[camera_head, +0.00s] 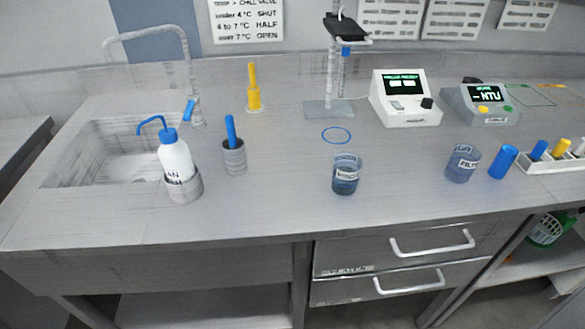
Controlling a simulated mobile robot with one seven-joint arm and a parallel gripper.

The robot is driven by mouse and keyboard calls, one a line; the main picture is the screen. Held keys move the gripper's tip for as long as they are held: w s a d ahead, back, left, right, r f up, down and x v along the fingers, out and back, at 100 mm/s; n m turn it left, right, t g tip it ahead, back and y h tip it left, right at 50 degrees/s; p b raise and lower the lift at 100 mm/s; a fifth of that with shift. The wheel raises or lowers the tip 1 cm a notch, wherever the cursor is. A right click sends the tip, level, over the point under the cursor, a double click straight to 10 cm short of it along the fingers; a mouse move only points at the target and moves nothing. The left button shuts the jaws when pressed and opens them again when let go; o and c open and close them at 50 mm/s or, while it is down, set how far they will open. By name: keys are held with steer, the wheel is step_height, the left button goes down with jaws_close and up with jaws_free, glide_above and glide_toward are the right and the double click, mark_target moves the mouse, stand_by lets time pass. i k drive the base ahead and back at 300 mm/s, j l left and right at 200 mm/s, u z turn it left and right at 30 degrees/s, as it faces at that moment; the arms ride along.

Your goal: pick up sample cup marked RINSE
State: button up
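A clear cup with dark blue liquid (346,183) stands upright near the middle of the counter's front. Its white label is small and blurred; it may read RINSE, but I cannot be sure. A second clear cup with bluish liquid (461,171) stands to the right, with a label that seems to begin FILT. The two cups are well apart, and nothing touches the first. My gripper is not in view.
A blue ring mark (337,135) lies behind the middle cup. A stand (328,110) and a white meter (404,98) are farther back. A blue cylinder (503,162) is close to the right cup. A wash bottle (176,160) stands left by the sink (65,165). Counter around the middle cup is clear.

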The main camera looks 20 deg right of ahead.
mark_target(346, 167)
steer(key=k+l, duration=0.15)
steer(key=l, duration=0.25)
steer(key=k+l, duration=0.15)
steer(key=l, duration=0.25)
steer(key=k+l, duration=0.15)
steer(key=l, duration=0.25)
steer(key=k+l, duration=0.15)
steer(key=l, duration=0.3)
steer(key=k+l, duration=0.15)
steer(key=l, duration=0.8)
steer(key=i, duration=0.85)
steer(key=j+u, duration=0.05)
